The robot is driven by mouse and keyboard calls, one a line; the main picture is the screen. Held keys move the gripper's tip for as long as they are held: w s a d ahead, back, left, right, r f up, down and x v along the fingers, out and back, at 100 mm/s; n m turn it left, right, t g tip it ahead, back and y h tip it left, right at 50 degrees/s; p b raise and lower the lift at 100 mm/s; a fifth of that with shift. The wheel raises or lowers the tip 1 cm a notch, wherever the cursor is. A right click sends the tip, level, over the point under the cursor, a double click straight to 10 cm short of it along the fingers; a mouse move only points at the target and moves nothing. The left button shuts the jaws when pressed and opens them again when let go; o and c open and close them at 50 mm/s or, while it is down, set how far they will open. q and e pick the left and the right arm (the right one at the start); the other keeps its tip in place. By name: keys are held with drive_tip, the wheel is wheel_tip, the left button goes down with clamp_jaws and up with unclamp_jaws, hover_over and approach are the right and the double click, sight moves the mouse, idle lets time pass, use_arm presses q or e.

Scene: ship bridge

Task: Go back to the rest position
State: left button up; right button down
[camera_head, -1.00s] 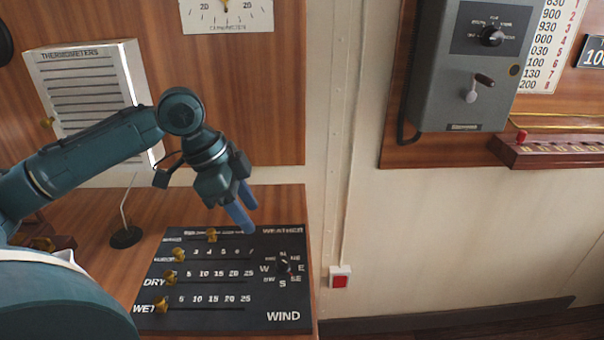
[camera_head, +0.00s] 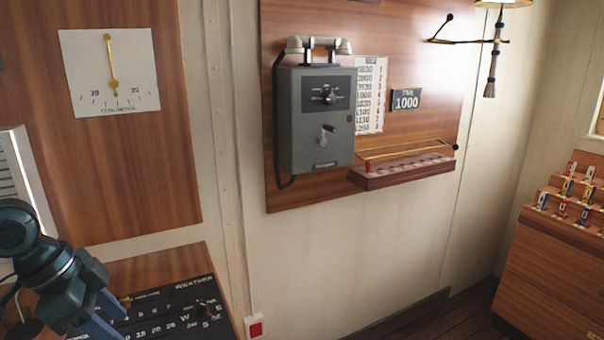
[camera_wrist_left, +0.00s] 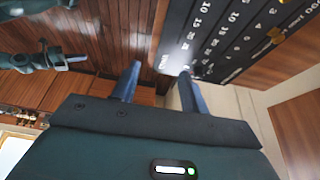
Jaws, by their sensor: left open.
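My left gripper (camera_head: 108,322) is at the lower left of the head view, in front of the black weather board (camera_head: 165,306) and partly covering it. In the left wrist view its two blue fingers (camera_wrist_left: 158,82) stand apart with nothing between them. The weather board also shows at the upper right of that view (camera_wrist_left: 222,38). A teal arm with a blue finger (camera_wrist_left: 72,59) shows at the upper left of the wrist view and looks like my right one. Its jaw opening is too small to tell.
A red switch (camera_head: 255,327) is low on the wall. A wooden cabinet with small coloured items (camera_head: 555,270) stands at right. The floor between looks clear.

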use_arm(q)
drive_tip(key=s+d+f+n, duration=0.1)
drive_tip(key=s+d+f, duration=0.1)
drive_tip(key=d+f, duration=0.5)
drive_tip(key=s+d+f+n, duration=0.1)
drive_tip(key=s+d+f, duration=0.3)
drive_tip(key=f, duration=0.5)
drive_tip(key=s+f+n+t+y, duration=0.1)
drive_tip(key=s+f+n+y, duration=0.4)
drive_tip(key=s+n, duration=0.4)
drive_tip(key=w+d+f+m+t+h+p, duration=0.1)
drive_tip(key=w+d+f+m+t+h, duration=0.1)
drive_tip(key=w+d+f+t+h, duration=0.2)
drive_tip(key=shift+w+d+f+t+h+p, duration=0.35)
drive_tip(key=shift+w+d+f+t, duration=0.4)
drive_tip(key=shift+d+f+t, duration=0.6)
drive_tip(key=shift+a+r, duration=0.15)
drive_tip(key=shift+r, duration=0.05)
